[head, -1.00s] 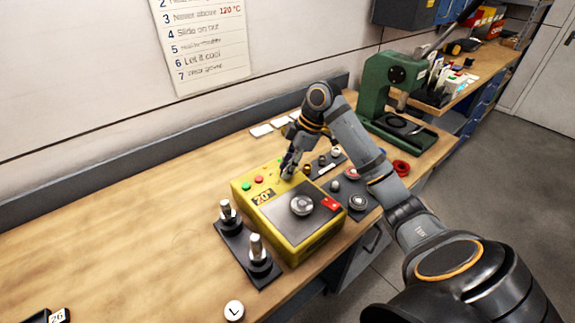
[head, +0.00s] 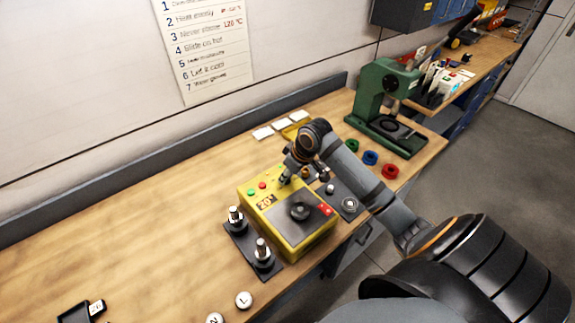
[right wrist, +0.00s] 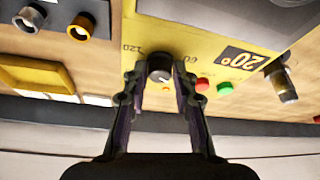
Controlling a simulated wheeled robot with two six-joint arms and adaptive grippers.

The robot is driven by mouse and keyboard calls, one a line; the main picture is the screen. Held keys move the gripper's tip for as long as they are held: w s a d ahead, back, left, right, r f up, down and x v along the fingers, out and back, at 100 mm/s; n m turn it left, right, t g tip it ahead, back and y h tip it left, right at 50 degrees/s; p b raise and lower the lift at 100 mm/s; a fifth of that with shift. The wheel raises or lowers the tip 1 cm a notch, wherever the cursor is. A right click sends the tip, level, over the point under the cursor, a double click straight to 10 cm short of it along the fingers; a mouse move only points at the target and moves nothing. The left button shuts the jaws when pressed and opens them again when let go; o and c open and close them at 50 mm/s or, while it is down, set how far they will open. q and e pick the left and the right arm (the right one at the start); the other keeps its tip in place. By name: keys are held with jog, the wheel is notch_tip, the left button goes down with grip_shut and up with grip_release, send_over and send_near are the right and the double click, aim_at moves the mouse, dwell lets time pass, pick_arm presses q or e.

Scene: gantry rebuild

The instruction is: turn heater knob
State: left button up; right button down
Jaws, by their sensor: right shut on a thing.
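The yellow heater box (head: 318,241) sits on the bench, with a round dark part on its grey top plate. Its panel (right wrist: 205,48) fills the upper middle of the right wrist view, with a "20°" display, a red and a green button and a scale marked 60 and 120. The dark heater knob (right wrist: 160,66) is on this panel between my right fingertips. My right gripper (right wrist: 160,80) is shut on the knob, with a finger on each side. In the head view the right gripper (head: 285,179) reaches the box's back edge and hides the knob. My left gripper is out of view.
Two posts on a black base (head: 246,250) stand left of the box. A dark plate with fittings (head: 348,204) lies right of it. A green press (head: 385,100) and coloured rings (head: 370,157) are farther right. The bench on the left is mostly clear.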

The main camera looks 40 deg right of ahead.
jog(key=m+h+p, duration=0.1)
jog(key=m+p, duration=0.2)
jog(key=p, duration=0.1)
jog(key=shift+a+r, duration=0.1)
jog(key=shift+r, duration=0.1)
jog(key=shift+f+m+h+p, duration=0.15)
jog(key=shift+m+h+p, duration=0.3)
jog(key=shift+m, duration=0.35)
jog(key=c, duration=1.1)
grip_release()
jog(key=shift+o, duration=0.2)
jog(key=v, duration=1.2)
jog(key=shift+s, duration=0.15)
jog(key=shift+f, duration=0.15)
